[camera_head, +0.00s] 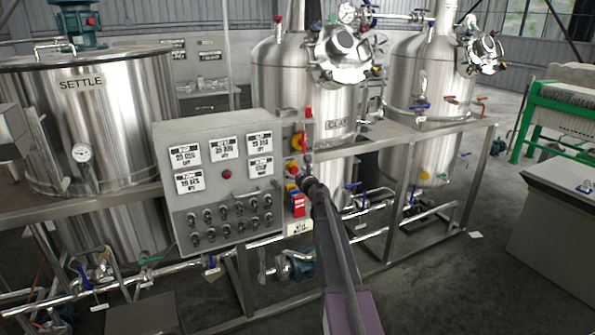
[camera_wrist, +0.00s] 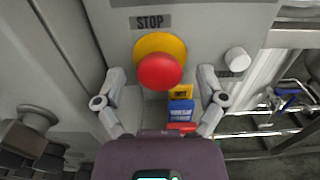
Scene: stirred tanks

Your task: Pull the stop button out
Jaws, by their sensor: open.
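The stop button (camera_wrist: 160,72) is a red mushroom head on a yellow round base (camera_wrist: 176,44), below a STOP label (camera_wrist: 150,22), in the wrist view. My gripper (camera_wrist: 161,76) is open, with one finger left and one right of the button. Clear gaps show between both fingers and the red head, so nothing is held. In the head view my gripper (camera_head: 307,170) is at the right edge of the grey control panel (camera_head: 235,188). My arm hides part of that area, and the button is too small there to make out surely.
Yellow, blue and red tags (camera_wrist: 181,108) hang below the button. A white knob (camera_wrist: 237,60) is to its right. The panel carries several black knobs (camera_head: 230,222) and white labels. Steel tanks (camera_head: 100,120) stand behind it. Pipes (camera_head: 180,272) run low in front.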

